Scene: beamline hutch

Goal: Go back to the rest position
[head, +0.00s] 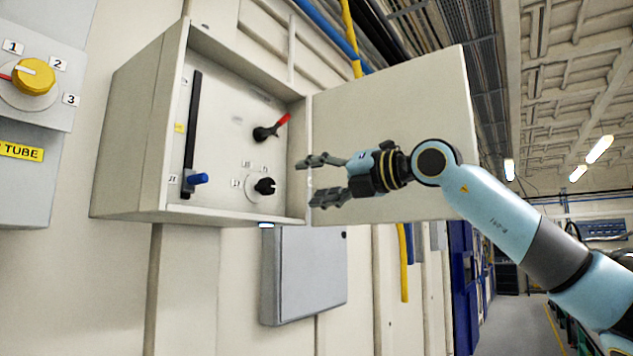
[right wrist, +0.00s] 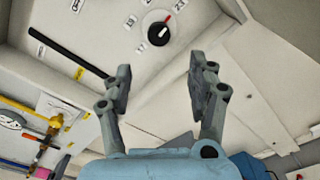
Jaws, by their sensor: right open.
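My right gripper (head: 318,178) is open and empty, in front of the open door of a wall cabinet (head: 150,130). Its fingers point left towards the cabinet's inside, and they also show in the right wrist view (right wrist: 162,85) with nothing between them. Inside the cabinet are a black knob (head: 265,186), a switch with a red handle (head: 270,130) and a blue slider handle (head: 197,179) low on a black slot. The black knob shows beyond the fingers in the right wrist view (right wrist: 157,29). The gripper is apart from all of these. My left gripper is out of view.
The cabinet door (head: 410,110) stands wide open behind my right arm. A yellow knob (head: 34,76) on a grey box is at the far left. A closed grey box (head: 310,275) hangs below the cabinet. An aisle (head: 515,325) lies free at the lower right.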

